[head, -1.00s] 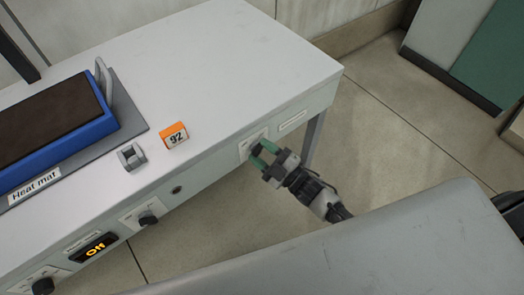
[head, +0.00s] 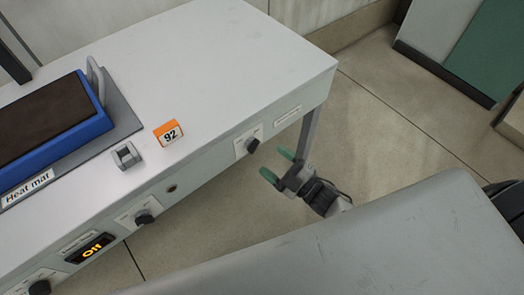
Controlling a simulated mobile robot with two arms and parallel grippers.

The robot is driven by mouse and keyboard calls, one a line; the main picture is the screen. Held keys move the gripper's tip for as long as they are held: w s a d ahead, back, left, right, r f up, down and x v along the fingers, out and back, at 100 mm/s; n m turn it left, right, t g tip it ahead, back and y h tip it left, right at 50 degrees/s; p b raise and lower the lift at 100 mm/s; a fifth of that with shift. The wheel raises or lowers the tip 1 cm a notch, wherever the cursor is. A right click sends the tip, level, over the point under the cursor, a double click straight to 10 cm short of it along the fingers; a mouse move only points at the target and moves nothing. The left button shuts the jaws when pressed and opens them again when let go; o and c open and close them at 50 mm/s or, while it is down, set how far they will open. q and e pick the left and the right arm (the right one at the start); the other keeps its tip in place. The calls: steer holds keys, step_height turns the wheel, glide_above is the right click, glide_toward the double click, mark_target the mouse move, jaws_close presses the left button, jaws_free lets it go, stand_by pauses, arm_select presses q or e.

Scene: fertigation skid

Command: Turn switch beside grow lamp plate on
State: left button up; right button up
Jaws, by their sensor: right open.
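A black rotary switch (head: 253,145) sits on a pale plate on the bench's front face, near its right end. A small label plate (head: 288,115) is to its right; its lettering is too small to read. The knob appears to point down and to the right; its on or off marks cannot be read. My right gripper (head: 277,165) has green fingertips, is open and empty, and stands a little off the front face, apart from the knob. My left gripper is not in view.
The front face also holds two other black knobs (head: 144,216) (head: 40,287) and a display reading "Off" (head: 91,248). On top are a heat mat (head: 45,122), a grey clip-like part (head: 127,155) and an orange block marked 92 (head: 168,132). The right of the bench top is clear.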

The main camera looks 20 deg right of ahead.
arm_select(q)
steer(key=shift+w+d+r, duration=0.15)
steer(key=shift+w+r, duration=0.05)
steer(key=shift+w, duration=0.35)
arm_select(e)
steer(key=v, duration=0.5)
